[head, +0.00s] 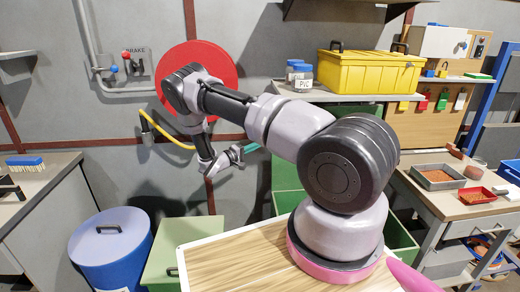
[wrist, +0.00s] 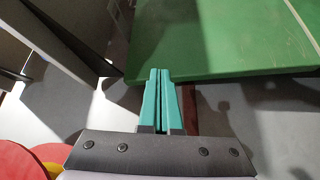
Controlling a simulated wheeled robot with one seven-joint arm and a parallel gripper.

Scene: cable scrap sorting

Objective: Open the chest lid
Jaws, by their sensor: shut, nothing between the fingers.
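A green chest (head: 402,240) stands behind my arm in the head view, its inside partly showing. Its green lid (head: 284,174) appears raised upright at the back, against the wall. My arm hides much of the chest and lid, including the hinge. My gripper (head: 250,148) is beside the lid's left edge, its teal fingers shut and empty. In the wrist view the shut fingers (wrist: 159,72) point toward the edge of a broad green panel (wrist: 220,40), which looks like the lid. I cannot tell whether they touch it.
A yellow box (head: 368,72) with its lid down and two jars (head: 300,77) stand on the shelf above. A blue drum (head: 110,250) and a pale green bin (head: 185,255) stand at the lower left. A workbench with trays (head: 438,178) is at the right.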

